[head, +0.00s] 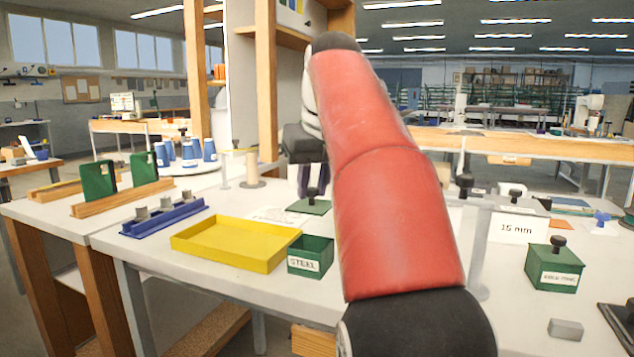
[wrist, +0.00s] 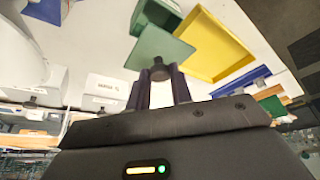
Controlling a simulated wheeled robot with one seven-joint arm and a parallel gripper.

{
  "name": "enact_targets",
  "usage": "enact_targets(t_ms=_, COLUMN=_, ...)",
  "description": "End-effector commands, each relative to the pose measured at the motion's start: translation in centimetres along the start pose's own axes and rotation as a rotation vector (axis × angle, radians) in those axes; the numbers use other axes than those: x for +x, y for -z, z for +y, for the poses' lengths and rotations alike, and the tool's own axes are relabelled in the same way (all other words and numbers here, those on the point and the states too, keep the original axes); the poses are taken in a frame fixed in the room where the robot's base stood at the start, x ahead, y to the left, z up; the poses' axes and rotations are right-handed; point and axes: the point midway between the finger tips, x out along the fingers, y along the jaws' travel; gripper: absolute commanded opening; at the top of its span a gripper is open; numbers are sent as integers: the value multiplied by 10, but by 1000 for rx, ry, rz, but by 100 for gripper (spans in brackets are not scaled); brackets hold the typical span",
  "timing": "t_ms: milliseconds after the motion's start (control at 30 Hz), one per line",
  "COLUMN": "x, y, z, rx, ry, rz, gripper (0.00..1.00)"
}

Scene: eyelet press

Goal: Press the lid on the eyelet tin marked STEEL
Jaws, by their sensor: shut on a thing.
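The green tin marked STEEL (head: 310,268) stands on the white table, its top open, just right of the yellow tray. A square green lid (head: 316,208) with a dark knob is behind the tin, apart from it. My gripper (head: 309,188) is shut on the lid's knob from above. In the wrist view, my gripper's fingertips (wrist: 161,72) close around the knob, and the lid (wrist: 160,47) spreads beyond them. Part of the green tin (wrist: 148,15) shows past the lid there. I cannot tell how far the lid is above the table.
The yellow tray (head: 225,262) lies left of the tin. A blue rack (head: 165,219) with grey pieces is farther left. A second green tin (head: 553,270), lidded, stands at the right near a "15 mm" card (head: 518,229). A wooden post with a spool (head: 252,168) stands behind.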

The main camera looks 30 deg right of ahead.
Motion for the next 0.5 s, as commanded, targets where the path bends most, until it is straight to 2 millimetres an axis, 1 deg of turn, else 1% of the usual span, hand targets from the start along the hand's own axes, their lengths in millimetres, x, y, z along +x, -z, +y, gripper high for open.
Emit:
enact_targets(t_ms=233, x=15, y=-6, z=0, rx=-2, ry=1, rz=0, gripper=0)
enact_targets(t_ms=333, x=29, y=-11, z=0, rx=-2, ry=0, rz=0, gripper=0)
enact_targets(t_ms=500, x=44, y=-18, z=0, rx=-2, ry=0, rz=1, gripper=0)
